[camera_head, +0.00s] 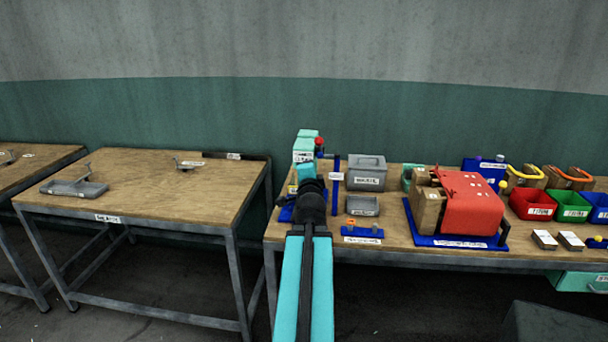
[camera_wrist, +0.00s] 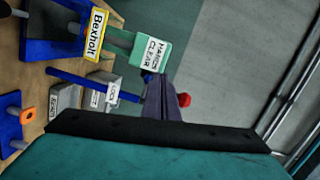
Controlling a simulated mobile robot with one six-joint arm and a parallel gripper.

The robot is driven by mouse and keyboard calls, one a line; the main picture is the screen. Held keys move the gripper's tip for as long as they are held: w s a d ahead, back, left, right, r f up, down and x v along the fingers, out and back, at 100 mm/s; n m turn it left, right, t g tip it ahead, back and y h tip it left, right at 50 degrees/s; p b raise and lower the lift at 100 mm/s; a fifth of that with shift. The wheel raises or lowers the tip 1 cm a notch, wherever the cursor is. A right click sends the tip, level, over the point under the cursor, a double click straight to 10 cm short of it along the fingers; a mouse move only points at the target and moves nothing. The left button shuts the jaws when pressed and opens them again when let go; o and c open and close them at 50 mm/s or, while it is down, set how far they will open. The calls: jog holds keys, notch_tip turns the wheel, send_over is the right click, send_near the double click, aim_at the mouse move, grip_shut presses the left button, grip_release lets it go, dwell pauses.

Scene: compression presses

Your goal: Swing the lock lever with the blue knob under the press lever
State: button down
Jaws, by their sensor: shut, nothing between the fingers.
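The teal press (camera_head: 304,147) stands at the left end of the right-hand table, with a red knob (camera_head: 320,141) at its upper right. In the wrist view its teal block (camera_wrist: 150,52) bears a "HANDS CLEAR" label, and the red knob (camera_wrist: 184,100) shows just right of my fingers. My gripper (camera_wrist: 160,93) is shut and empty, its fingers in front of the press block; contact cannot be told. I cannot clearly make out the lock lever's blue knob. My arm hides the press's lower part.
Grey bins (camera_head: 366,172) and a small blue stand with orange tops (camera_head: 362,232) lie right of the press. A separate table (camera_head: 150,190) stands left, mostly clear.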

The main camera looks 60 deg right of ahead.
jog(key=shift+w+a+f+b, duration=0.15)
jog(key=shift+a+b, duration=0.3)
jog(key=shift+b, duration=0.75)
jog(key=shift+a+b, duration=0.25)
jog(key=shift+b, duration=0.45)
